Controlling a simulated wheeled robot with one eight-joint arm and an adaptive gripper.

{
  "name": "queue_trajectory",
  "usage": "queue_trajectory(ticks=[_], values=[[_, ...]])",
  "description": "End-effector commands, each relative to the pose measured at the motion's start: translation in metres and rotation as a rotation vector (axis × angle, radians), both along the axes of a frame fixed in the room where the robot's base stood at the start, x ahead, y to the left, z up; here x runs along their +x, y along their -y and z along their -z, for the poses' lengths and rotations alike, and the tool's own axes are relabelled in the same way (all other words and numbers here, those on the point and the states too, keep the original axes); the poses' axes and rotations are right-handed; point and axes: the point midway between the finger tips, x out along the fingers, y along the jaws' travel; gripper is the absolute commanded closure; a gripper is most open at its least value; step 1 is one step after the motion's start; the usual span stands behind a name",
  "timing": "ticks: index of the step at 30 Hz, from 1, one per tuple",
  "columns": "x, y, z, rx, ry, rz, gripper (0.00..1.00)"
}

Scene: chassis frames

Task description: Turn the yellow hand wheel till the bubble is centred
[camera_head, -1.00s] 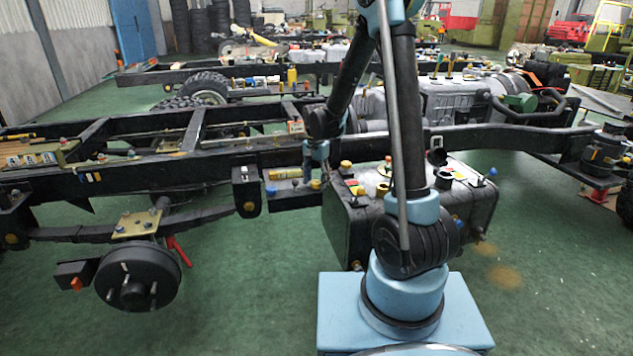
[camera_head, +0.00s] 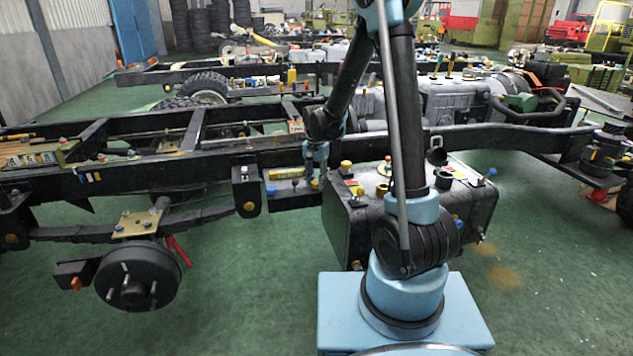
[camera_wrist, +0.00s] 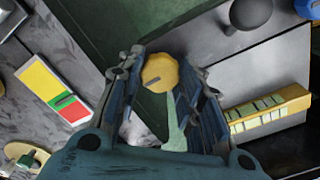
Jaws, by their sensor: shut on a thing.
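The yellow hand wheel (camera_wrist: 160,73) is a small scalloped disc with a dark mark on its face. It sits between the fingertips of my gripper (camera_wrist: 163,80) in the wrist view, and the two fingers close on it from both sides. In the head view my gripper (camera_head: 316,177) points down at the small shelf beside the dark tank, and the wheel is mostly hidden there. A yellow bar with pale green segments (camera_wrist: 268,107) lies to the right of the wheel in the wrist view. I cannot make out a bubble in it.
A yellow, red and green plate (camera_wrist: 54,88) lies left of my gripper. A dark round knob (camera_wrist: 251,12) is near the top right. The dark tank (camera_head: 470,208) stands right of my gripper. The black chassis rail (camera_head: 130,178) runs behind, with green floor in front.

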Motion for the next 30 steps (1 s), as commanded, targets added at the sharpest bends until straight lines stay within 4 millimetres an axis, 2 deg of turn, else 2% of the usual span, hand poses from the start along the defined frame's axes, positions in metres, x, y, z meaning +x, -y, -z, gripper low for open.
queue_trajectory(ticks=[8, 30], values=[[0.0007, -0.0005, -0.0001, 0.001, 0.001, -0.177, 0.90], [0.0012, -0.0001, -0.0002, 0.000, 0.002, -0.876, 0.90]])
